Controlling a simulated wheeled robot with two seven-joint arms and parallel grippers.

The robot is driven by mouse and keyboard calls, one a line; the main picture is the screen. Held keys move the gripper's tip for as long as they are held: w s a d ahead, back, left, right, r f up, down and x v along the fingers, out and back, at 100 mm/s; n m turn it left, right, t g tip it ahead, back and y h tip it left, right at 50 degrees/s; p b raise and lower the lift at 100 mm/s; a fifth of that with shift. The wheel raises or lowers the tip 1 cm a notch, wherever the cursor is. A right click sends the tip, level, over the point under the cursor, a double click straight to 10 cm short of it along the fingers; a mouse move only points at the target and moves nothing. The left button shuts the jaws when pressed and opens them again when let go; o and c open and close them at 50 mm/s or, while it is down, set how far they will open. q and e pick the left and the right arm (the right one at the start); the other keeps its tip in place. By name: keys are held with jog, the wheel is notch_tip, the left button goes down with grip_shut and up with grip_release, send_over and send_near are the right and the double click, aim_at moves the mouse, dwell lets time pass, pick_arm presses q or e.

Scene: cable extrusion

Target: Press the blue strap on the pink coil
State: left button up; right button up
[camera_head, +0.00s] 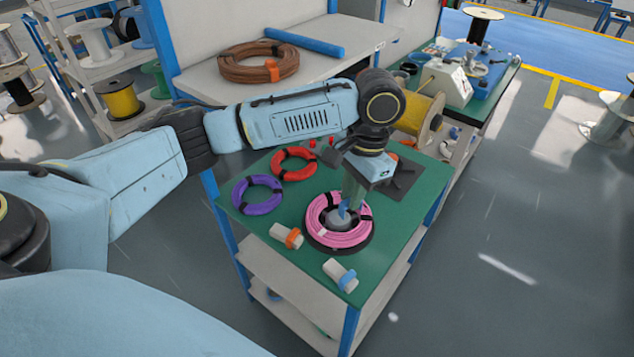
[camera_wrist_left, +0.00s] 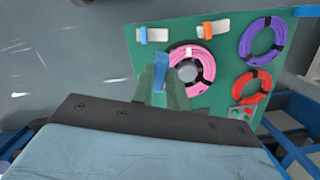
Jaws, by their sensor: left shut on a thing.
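The pink coil (camera_head: 325,222) sits on a dark round holder with a grey hub on the green table top (camera_head: 385,255). My left gripper (camera_head: 348,203) points down over the coil, near its hub. It is shut on the blue strap (camera_head: 343,210), which shows between the fingertips. In the left wrist view the blue strap (camera_wrist_left: 160,69) sits between the green fingers, beside the left edge of the pink coil (camera_wrist_left: 180,57). Whether the strap touches the coil is unclear. My right gripper is out of view.
A purple coil (camera_head: 257,195) and a red coil (camera_head: 293,164) lie behind and left of the pink coil. A white bench (camera_head: 340,55) stands behind.

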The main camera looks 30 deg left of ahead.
pick_arm(q)
jog(key=m, duration=0.2)
jog(key=m+t+h+p, duration=0.2)
jog(key=m+p, duration=0.8)
jog(key=m, duration=2)
send_over(324, 228)
notch_tip(324, 228, down, 9)
jog(key=t+y, duration=0.1)
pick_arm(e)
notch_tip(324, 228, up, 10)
pick_arm(q)
jog(key=f+b, duration=0.7)
jog(key=b, duration=0.1)
jog(key=shift+s+a+f, duration=0.1)
jog(key=shift+s+f, duration=0.15)
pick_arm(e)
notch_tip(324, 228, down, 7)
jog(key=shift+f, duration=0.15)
pick_arm(q)
jog(key=shift+w+r, duration=0.1)
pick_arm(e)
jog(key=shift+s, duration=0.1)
pick_arm(q)
jog(key=shift+f+b, duration=0.9)
jog(key=shift+f, duration=0.7)
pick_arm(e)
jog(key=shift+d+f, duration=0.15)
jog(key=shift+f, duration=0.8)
